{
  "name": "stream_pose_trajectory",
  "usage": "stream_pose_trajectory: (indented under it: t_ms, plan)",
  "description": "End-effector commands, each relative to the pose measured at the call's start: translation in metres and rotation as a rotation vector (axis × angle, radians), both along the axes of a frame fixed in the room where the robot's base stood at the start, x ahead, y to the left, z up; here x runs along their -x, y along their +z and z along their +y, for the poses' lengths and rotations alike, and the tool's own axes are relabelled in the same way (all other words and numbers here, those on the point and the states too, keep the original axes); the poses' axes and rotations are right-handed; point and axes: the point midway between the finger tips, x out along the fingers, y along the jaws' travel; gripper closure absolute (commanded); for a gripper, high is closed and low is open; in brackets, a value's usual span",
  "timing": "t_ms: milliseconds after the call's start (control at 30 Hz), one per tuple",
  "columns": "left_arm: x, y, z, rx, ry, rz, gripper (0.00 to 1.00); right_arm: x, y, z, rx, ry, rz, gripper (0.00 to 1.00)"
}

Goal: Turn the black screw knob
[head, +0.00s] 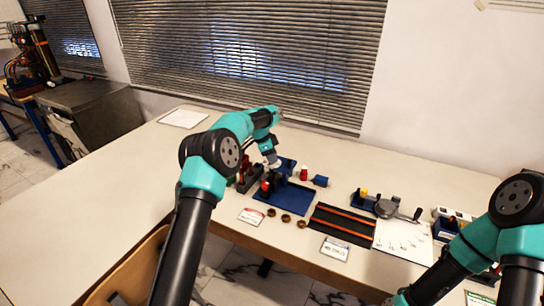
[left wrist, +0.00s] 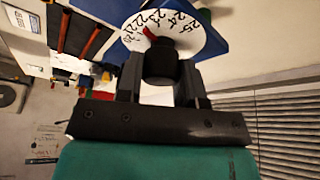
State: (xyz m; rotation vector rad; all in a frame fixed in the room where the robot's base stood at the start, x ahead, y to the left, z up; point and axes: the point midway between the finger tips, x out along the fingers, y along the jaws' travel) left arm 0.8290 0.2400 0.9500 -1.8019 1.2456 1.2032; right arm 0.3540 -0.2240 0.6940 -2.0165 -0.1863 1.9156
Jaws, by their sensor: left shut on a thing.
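The black screw knob (left wrist: 161,66) sits between the two dark fingers of my left gripper (left wrist: 160,78) in the left wrist view, and the gripper is shut on it. Behind the knob is a white round dial (left wrist: 185,35) with black numbers in the low twenties, and a red pointer (left wrist: 149,34) shows at the knob's upper left. In the head view my left gripper (head: 272,160) is at the blue gauge rig (head: 287,198); the knob is too small or hidden to make out there. My right arm enters at the lower right, with its gripper out of view.
The table's left part (head: 110,190) is clear.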

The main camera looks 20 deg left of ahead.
Motion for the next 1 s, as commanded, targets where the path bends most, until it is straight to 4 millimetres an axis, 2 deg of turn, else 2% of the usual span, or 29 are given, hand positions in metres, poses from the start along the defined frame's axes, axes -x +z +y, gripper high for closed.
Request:
stream_pose_trajectory:
  t_ms: [167,200,467,767,1000]
  plan:
    - [0.000,0.000,0.001,0.000,0.001,0.002,0.89,0.000,0.000,0.000,0.000,0.000,0.000,0.57]
    - [0.000,0.000,0.001,-0.001,0.001,0.002,0.65,0.000,0.000,0.000,0.000,0.000,0.000,0.57]
    - [0.000,0.000,0.000,-0.001,0.001,0.001,0.41,0.000,0.000,0.000,0.000,0.000,0.000,0.57]
    - [0.000,0.002,0.001,-0.001,0.001,0.000,0.41,0.000,0.000,0.000,0.000,0.000,0.000,0.57]
    - [0.003,0.024,0.009,-0.001,0.002,-0.002,0.41,0.000,0.000,0.000,0.000,0.000,0.000,0.57]
